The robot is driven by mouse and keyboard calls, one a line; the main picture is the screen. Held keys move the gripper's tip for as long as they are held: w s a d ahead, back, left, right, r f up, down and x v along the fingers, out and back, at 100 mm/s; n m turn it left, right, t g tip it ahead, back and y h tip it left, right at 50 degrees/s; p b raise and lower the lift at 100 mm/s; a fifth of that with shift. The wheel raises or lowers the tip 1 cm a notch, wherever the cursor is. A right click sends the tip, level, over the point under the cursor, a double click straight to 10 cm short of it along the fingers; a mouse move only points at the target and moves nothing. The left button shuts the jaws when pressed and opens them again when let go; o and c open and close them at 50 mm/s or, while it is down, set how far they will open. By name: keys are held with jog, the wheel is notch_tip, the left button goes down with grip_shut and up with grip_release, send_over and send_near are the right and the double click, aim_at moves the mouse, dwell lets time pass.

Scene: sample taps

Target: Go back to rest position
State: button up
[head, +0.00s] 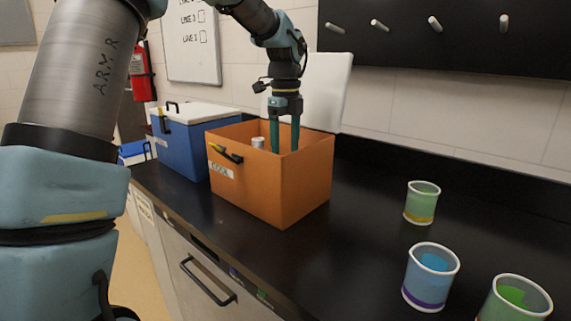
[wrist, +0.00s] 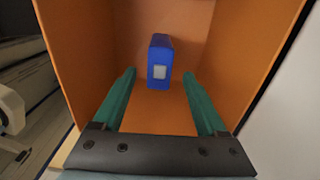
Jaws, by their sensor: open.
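My gripper (head: 284,136) points down into the open orange box (head: 285,193) on the black counter. Its two green fingers stand apart with nothing between them, and the box's front wall hides their tips in the head view. In the wrist view my gripper (wrist: 160,95) is inside the box mouth, fingers spread. A blue block-like object (wrist: 160,62) with a pale square on it stands in the box beyond the fingertips, apart from them. A small white-topped object (head: 258,142) shows inside the box at its left in the head view.
A blue cooler (head: 185,148) with a white lid stands left of the orange box. Three cups, a green one (head: 422,203), a blue one (head: 431,277) and another green one (head: 514,300), stand on the counter (head: 350,220) at right. A pegboard (head: 450,38) hangs above.

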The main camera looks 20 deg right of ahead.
jog(key=shift+r, duration=0.3)
jog(key=shift+r, duration=0.1)
